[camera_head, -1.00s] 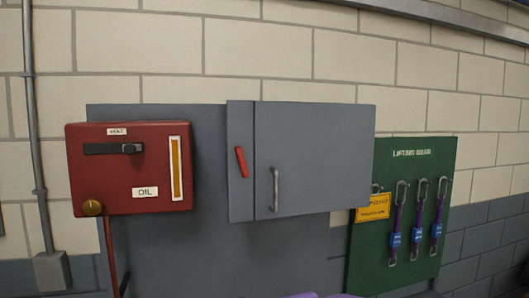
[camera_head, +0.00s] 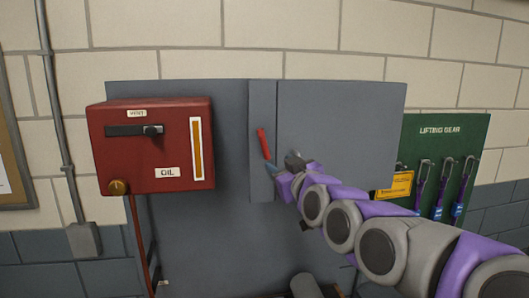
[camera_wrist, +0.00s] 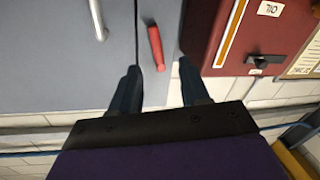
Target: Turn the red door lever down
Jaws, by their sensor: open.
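The red door lever (camera_head: 264,143) is on the narrow left strip of the grey cabinet (camera_head: 340,125). It stands almost upright, its lower end tilted slightly right. My gripper (camera_head: 283,167) is open in front of the cabinet, close to the lever's lower end. In the wrist view, the red lever (camera_wrist: 156,46) appears just ahead of and between the two dark fingers of my gripper (camera_wrist: 159,68). Nothing is held, and I cannot tell whether a finger touches the lever.
A red oil box (camera_head: 155,148) with a black slide and brass knob is left of the cabinet, near the right finger in the wrist view. A green lifting gear board (camera_head: 445,150) hangs at the right. Grey backing panel (camera_head: 200,235) lies below.

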